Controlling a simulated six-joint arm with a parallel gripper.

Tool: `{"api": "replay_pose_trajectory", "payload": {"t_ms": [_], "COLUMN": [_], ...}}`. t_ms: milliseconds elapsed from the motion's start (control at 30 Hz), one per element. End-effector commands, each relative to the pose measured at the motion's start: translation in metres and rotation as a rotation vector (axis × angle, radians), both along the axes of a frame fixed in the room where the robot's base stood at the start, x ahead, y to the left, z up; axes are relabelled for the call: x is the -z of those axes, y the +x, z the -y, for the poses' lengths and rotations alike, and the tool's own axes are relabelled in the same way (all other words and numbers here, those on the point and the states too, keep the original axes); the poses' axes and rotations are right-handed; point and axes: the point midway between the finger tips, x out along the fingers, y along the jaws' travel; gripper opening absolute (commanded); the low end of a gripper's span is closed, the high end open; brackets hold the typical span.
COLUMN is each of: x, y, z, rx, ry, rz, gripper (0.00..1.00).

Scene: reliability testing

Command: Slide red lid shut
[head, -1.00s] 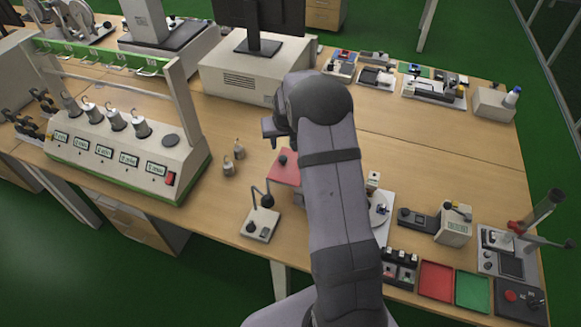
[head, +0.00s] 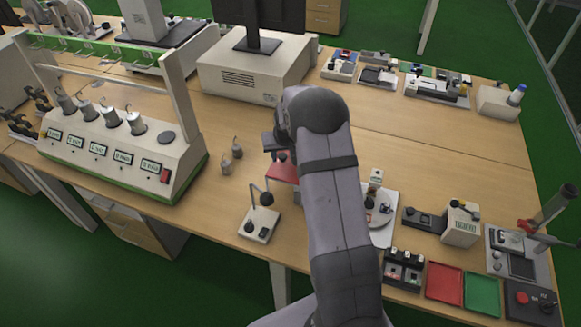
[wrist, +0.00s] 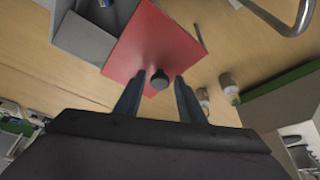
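The red lid (head: 284,173) is a flat red plate near the middle of the bench, partly hidden by my arm in the head view. In the wrist view the red lid (wrist: 150,40) has a black round knob (wrist: 160,76) near its closest corner. A grey box (wrist: 88,36) shows beside and partly under the lid, with part of it uncovered. My gripper (wrist: 159,86) is open, with one finger on each side of the knob and gaps visible. In the head view my gripper (head: 276,143) is just above the lid; its fingertips are hard to make out.
Small metal weights (head: 231,156) stand left of the lid. A small stand with a bent arm (head: 260,225) is in front of it. A large weight station (head: 120,150) fills the left.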

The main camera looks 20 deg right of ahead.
Motion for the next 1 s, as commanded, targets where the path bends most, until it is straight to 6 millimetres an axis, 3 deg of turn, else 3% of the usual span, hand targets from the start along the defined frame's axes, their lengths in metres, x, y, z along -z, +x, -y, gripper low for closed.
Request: {"api": "replay_pose_trajectory", "payload": {"t_ms": [233,333,633,1000], "x": [0.0,0.0,0.0,0.0], "y": [0.0,0.0,-0.002,-0.022], "z": [0.0,0.0,0.003,0.023], "rx": [0.0,0.0,0.001,0.003], "ry": [0.0,0.0,0.0,0.001], "rz": [0.0,0.0,0.0,0.0], "gripper": [0.36,0.14,0.14,0.14]}}
